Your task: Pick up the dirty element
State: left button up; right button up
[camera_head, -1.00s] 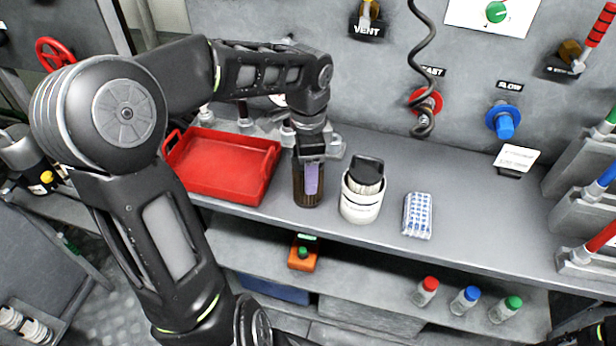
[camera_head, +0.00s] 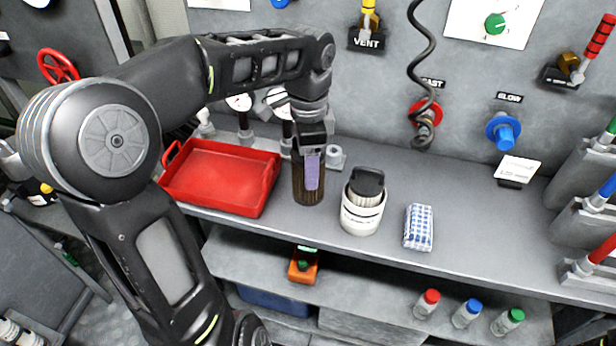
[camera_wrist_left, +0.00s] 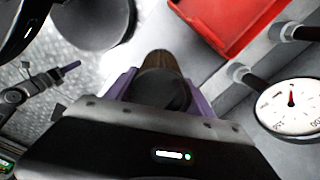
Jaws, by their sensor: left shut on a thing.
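The dirty element, a brown pleated cylinder (camera_head: 300,190) with a dark top, is upright at the workbench, right of the red tray. My left gripper (camera_head: 311,170) comes down from above, its purple fingers shut on the element. In the left wrist view the element (camera_wrist_left: 162,62) sits between the two purple fingers (camera_wrist_left: 160,90). It looks a little above the bench, but any gap under it is hard to tell. My right gripper is not in view.
The empty-looking red tray (camera_head: 215,175) is on the left. A white canister (camera_head: 360,218) holding a pale pleated element with a black top stands just right, then a blue-checked cloth (camera_head: 418,228). A pressure gauge (camera_wrist_left: 290,107) is close by.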

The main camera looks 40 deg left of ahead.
pick_arm(q)
notch_tip(320, 180, up, 5)
jog(key=shift+f, duration=0.15)
dwell(0.8)
